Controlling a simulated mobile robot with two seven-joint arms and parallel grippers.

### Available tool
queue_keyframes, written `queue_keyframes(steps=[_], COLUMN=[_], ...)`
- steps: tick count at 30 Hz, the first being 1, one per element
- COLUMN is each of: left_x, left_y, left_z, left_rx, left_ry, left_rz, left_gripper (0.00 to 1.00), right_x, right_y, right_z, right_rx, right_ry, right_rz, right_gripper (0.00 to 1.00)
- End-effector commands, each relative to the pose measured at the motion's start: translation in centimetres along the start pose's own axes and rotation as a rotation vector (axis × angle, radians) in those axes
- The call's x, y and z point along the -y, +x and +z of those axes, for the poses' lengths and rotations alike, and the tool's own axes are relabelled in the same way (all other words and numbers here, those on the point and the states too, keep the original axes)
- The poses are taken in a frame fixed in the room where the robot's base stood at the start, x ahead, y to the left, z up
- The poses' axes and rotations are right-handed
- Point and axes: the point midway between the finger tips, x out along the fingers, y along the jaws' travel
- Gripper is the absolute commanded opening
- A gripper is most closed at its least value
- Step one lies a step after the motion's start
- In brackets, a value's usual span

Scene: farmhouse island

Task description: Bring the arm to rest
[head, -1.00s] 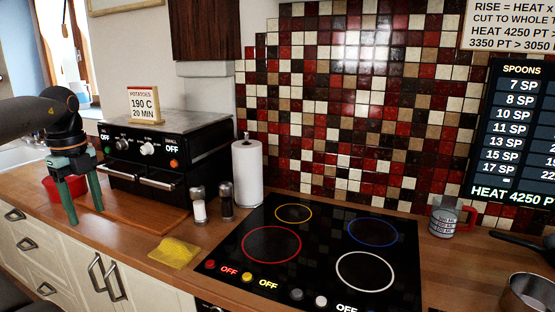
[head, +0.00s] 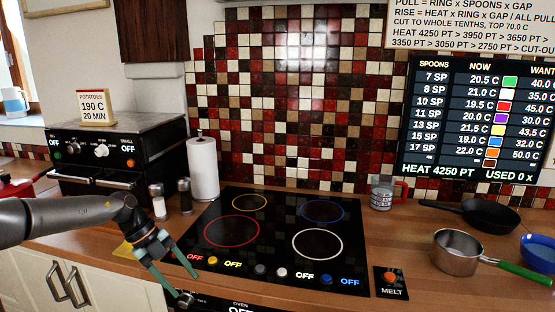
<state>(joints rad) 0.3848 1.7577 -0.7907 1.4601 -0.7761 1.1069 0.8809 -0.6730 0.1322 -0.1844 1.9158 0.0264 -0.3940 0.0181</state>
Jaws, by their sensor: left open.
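My left arm comes in from the left in the head view. Its left gripper (head: 190,286) hangs over the front edge of the counter, near the front left corner of the black hob (head: 273,240). Its two green fingers are spread apart with nothing between them. One finger shows against the hob's front left corner and the other against the front below the counter. My right gripper does not show.
Salt and pepper shakers (head: 159,202) and a paper roll (head: 202,170) stand behind the arm. A black oven (head: 115,150) is at left. A measuring cup (head: 382,193), a saucepan (head: 455,252), a black pan (head: 490,215) and a MELT button (head: 390,279) are at right.

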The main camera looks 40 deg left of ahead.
Motion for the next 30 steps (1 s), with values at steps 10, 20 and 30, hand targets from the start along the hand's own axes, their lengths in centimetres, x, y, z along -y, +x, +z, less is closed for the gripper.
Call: queue_keyframes(steps=[10,20,30], left_x=[4.4,3.2,-5.7], left_y=[20.0,28.8,34.7], left_z=[-13.2,-20.6,-22.4], left_rx=[-0.402,-0.462,-0.248], left_ry=[-0.040,-0.505,-1.141], left_rz=[-0.396,-0.705,-0.701], left_gripper=[0.59,0.59,0.59], right_x=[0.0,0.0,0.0], right_y=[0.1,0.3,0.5], right_z=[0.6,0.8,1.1], right_rx=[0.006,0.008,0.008], right_ry=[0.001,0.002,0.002], right_rz=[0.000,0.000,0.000], right_gripper=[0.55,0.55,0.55])
